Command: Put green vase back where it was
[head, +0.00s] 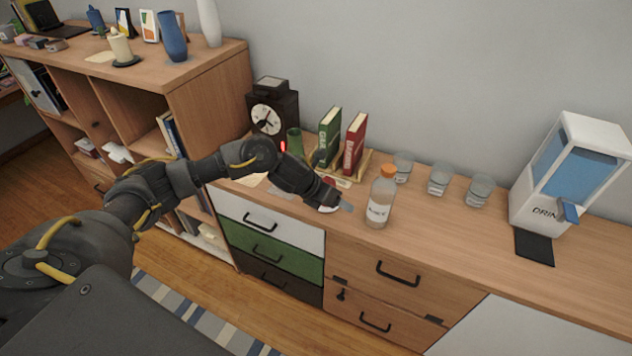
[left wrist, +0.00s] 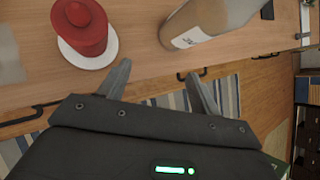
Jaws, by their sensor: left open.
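A green vase (head: 294,142) stands on the sideboard between the clock and the books. Its lower part is hidden behind my left arm. My left gripper (head: 337,206) is over the front part of the sideboard, left of a bottle with an orange cap (head: 379,197). In the left wrist view its two fingers (left wrist: 156,72) are apart with nothing between them. A red object on a white round coaster (left wrist: 85,30) lies ahead of the left finger, and the bottle (left wrist: 210,20) ahead of the right finger. My right gripper is not in view.
A black clock (head: 268,110) and books in a wooden stand (head: 352,145) are at the back. Several glasses (head: 438,178) and a drink dispenser (head: 570,175) are to the right. A blue vase (head: 173,38) stands on the higher shelf. The sideboard's front right is clear.

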